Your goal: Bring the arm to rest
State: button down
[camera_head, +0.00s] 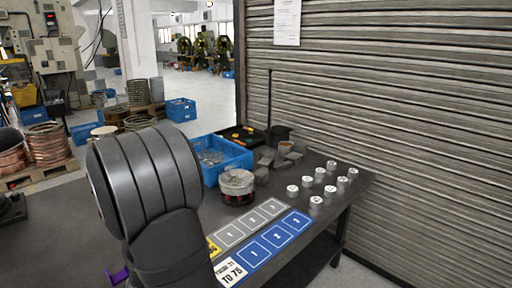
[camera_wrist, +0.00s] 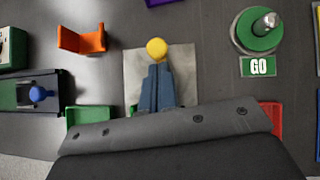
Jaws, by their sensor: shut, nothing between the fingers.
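My gripper (camera_wrist: 157,88) shows in the wrist view with its two blue-grey fingers together and nothing between them. It is above a pale grey square (camera_wrist: 185,78) on the dark table (camera_wrist: 205,30). A yellow round knob (camera_wrist: 157,49) shows just past the fingertips; I cannot tell how far below them it is. In the head view my dark grey arm fills the left foreground, and my gripper is hidden there.
In the wrist view, an orange bracket (camera_wrist: 83,40), a blue-knobbed fixture (camera_wrist: 38,94), and a green round base with metal post (camera_wrist: 258,30) surround it. In the head view, a blue crate (camera_head: 238,163), a coil (camera_head: 237,186) and several white cylinders (camera_head: 316,202) stand on the table.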

jog(key=shift+x, duration=0.95)
jog(key=shift+v, duration=4.95)
jog(key=shift+x, duration=4.8)
jog(key=shift+f, duration=0.25)
jog(key=s+d, duration=0.2)
jog(key=shift+s+d, duration=0.25)
jog(key=shift+s, duration=0.05)
jog(key=v, duration=0.3)
jog(key=shift+w+a+r, duration=0.1)
jog(key=shift+v, duration=1.95)
